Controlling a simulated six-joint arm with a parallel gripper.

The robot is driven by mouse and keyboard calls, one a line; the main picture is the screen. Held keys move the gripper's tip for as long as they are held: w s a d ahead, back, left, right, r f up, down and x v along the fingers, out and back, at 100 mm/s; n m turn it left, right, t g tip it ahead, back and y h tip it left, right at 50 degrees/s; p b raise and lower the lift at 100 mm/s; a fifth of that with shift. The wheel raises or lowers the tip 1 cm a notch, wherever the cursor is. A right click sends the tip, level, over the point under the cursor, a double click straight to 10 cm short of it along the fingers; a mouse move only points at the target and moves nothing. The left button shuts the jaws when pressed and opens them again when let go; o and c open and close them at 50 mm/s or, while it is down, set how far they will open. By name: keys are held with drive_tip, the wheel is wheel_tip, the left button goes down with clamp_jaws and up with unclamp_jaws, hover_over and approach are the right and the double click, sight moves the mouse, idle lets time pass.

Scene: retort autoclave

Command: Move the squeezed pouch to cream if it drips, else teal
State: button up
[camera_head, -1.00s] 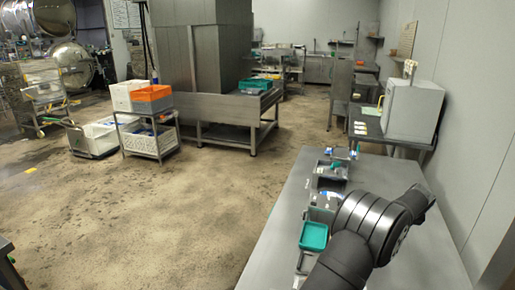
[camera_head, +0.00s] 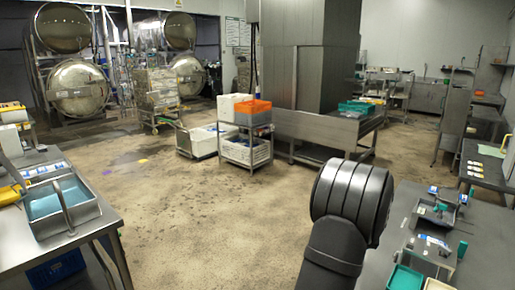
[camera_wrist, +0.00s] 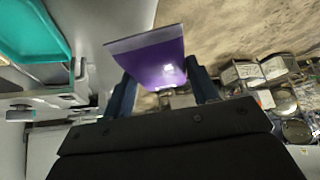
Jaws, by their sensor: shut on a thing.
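My gripper (camera_wrist: 163,88) is shut on a purple pouch (camera_wrist: 150,58) with a pale strip along its upper edge. The pouch sticks out between the dark fingers in the wrist view. I see no clear drip on it, but its far side and lower end are hidden. The teal tray (camera_head: 404,279) is at the bottom right of the head view and also shows at the upper left of the wrist view (camera_wrist: 32,32), apart from the pouch. A cream tray (camera_head: 437,285) is beside it, mostly cut off. The head view does not show my gripper or the pouch.
A grey stand with small teal and blue items (camera_head: 437,212) is farther back on the right table. Open floor lies between. A cart with an orange crate (camera_head: 252,112) stands beyond.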

drive_tip(key=s+a+f+n+y, duration=0.1)
drive_tip(key=s+a+n, duration=0.1)
drive_tip(key=a, duration=1.4)
drive_tip(key=s+a+n+y, duration=0.1)
drive_tip(key=s+a+n, duration=0.1)
drive_tip(key=a, duration=1.4)
drive_tip(key=shift+s+f, duration=0.35)
drive_tip(key=shift+s, duration=0.05)
drive_tip(key=shift+d, duration=0.1)
